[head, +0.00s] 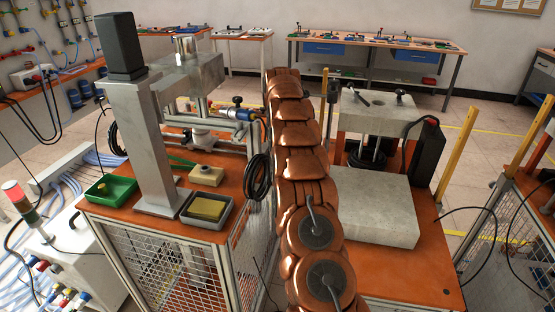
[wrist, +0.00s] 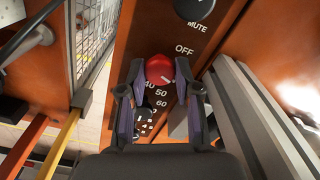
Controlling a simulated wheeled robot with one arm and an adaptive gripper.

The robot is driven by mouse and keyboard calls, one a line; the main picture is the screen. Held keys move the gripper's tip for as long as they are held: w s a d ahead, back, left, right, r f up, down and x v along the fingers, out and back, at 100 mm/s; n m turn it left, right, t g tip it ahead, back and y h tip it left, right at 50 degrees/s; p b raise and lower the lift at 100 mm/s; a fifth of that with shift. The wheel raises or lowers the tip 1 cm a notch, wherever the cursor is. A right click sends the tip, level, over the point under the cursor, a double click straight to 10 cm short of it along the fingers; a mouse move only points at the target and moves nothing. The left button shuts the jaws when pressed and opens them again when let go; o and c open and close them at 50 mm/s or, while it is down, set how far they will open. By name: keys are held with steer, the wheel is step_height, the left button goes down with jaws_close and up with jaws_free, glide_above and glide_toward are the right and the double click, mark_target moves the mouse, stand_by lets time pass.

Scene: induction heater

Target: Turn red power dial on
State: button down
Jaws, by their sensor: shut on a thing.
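The red power dial (wrist: 160,69) shows in the wrist view on a dark panel, below the printed word OFF and above the numbers 50 and 60. A pale mark shows on its lower right side. My gripper (wrist: 160,80) has its two fingers on either side of the dial and is shut on it. In the head view my copper-coloured arm reaches away over the benches. The dial and my gripper are hidden there.
A black knob (wrist: 194,8) marked MUTE sits above the dial. Grey metal rails (wrist: 262,120) run close on the right. In the head view, orange-topped benches flank my arm, with a grey block (head: 375,205) on the right one and a green tray (head: 111,190) on the left.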

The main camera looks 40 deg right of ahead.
steer(key=shift+f+m+b, duration=0.1)
steer(key=shift+m+b, duration=0.3)
steer(key=shift+m, duration=1.9)
steer(key=c, duration=0.8)
jaws_free()
